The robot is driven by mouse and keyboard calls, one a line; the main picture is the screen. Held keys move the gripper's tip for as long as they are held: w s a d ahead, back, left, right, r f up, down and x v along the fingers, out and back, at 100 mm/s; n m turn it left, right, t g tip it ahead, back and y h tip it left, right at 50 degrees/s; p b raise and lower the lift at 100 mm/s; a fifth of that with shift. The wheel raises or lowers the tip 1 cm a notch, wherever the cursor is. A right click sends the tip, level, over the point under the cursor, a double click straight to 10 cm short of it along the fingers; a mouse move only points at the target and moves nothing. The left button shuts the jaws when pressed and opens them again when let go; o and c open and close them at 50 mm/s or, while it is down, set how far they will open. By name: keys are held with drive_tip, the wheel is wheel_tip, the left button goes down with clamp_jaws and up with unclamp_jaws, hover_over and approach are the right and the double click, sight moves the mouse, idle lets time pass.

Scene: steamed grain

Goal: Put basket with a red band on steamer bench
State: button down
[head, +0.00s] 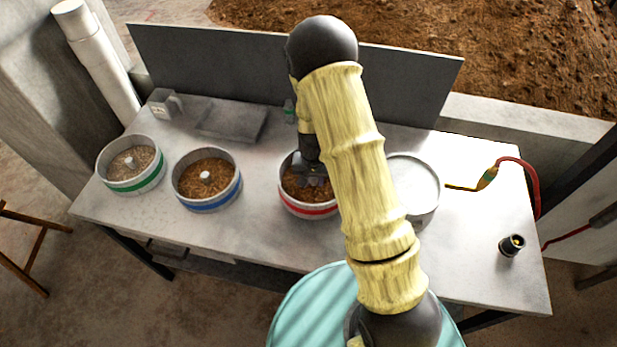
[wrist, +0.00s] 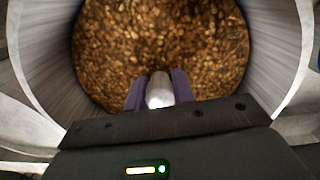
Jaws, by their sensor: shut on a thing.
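The basket with a red band (head: 309,209) stands on the steamer bench (head: 250,250), right of the blue-banded basket. It holds brown grain (wrist: 160,45), which fills the wrist view inside the basket's pale walls. My gripper (head: 313,181) reaches down into this basket and is shut on its white central knob (wrist: 159,90). The two fingers (wrist: 158,92) lie on either side of the knob. My arm hides the basket's right side in the head view. I cannot tell whether the basket is lifted off the surface.
A green-banded basket (head: 131,166) and a blue-banded basket (head: 207,181) stand to the left. A round white-topped vessel (head: 412,184) is close on the right. A torch with a red hose (head: 488,177) and a small dark cup (head: 511,245) lie farther right. A grey panel (head: 220,65) backs the bench.

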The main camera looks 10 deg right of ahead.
sight(293, 193)
drive_tip(key=a+r+m, duration=0.3)
drive_tip(key=a, duration=0.1)
drive_tip(key=a+r+m+b, duration=0.1)
drive_tip(key=a+r+m, duration=0.1)
drive_tip(key=shift+s+a+r+m, duration=0.15)
drive_tip(key=shift+s+r+m, duration=0.15)
drive_tip(key=shift+s, duration=0.1)
drive_tip(key=shift+w+f+p, duration=0.1)
drive_tip(key=shift+f+p, duration=0.25)
drive_tip(key=shift+f, duration=2.6)
drive_tip(key=shift+f+p, duration=0.35)
drive_tip(key=shift+f, duration=1.75)
drive_tip(key=shift+f, duration=0.1)
drive_tip(key=c, duration=1.2)
unclamp_jaws()
